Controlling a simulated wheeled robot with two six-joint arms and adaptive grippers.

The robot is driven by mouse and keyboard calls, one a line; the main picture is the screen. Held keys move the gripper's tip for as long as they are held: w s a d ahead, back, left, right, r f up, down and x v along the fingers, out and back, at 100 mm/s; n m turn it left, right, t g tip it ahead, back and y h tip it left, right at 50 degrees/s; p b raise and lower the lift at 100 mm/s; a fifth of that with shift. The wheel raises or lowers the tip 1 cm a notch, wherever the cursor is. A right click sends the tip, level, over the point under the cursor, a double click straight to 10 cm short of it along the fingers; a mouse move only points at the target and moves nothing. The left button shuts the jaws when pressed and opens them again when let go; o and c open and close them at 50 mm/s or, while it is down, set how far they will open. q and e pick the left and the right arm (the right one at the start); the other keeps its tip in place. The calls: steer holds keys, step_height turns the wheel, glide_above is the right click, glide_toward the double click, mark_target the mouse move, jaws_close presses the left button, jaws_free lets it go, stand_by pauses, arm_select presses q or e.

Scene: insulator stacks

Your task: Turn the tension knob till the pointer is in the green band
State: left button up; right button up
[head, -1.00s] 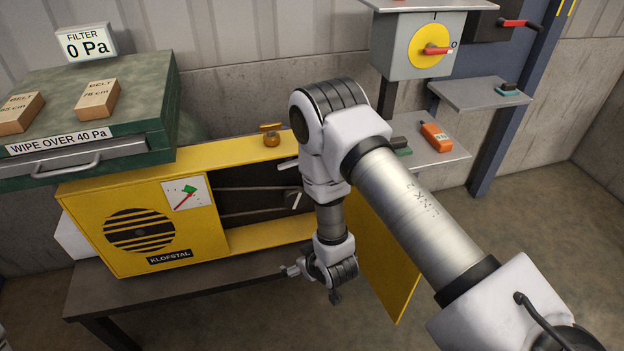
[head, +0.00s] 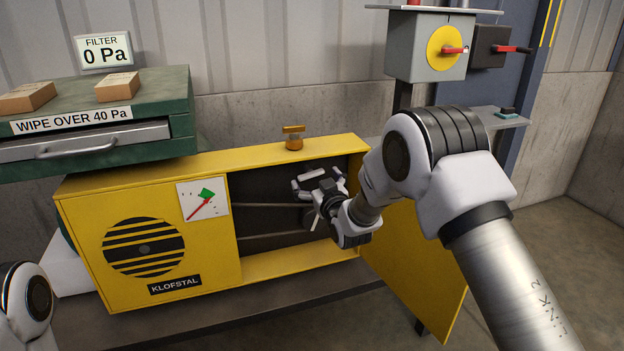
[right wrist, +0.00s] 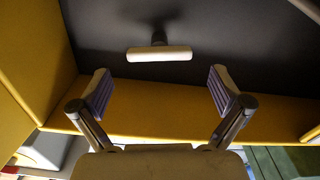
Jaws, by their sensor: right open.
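The tension gauge (head: 203,199) is a white plate on the yellow cabinet's front, with a green band and a red pointer. My right gripper (head: 319,183) is open and empty at the cabinet's open compartment. In the right wrist view, a pale bar on a short dark stem, apparently the tension knob (right wrist: 158,54), lies ahead between the open fingers (right wrist: 160,76), apart from both. In the head view the gripper and wrist partly hide the knob. My left gripper is out of view.
The yellow cabinet (head: 85,225) has an open door (head: 425,275) at right and a brass fitting (head: 293,138) on top. A green filter box (head: 170,95) with two belt boxes is at left. A grey switch box (head: 410,50) stands behind my right arm.

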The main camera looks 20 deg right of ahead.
mark_target(311, 175)
steer(key=w, duration=0.3)
steer(key=shift+w+f, duration=0.1)
steer(key=shift+f, duration=0.1)
steer(key=shift+w, duration=0.45)
steer(key=shift+r, duration=0.1)
steer(key=c, duration=1.2)
steer(key=shift+a+n, duration=0.1)
steer(key=shift+n, duration=1.7)
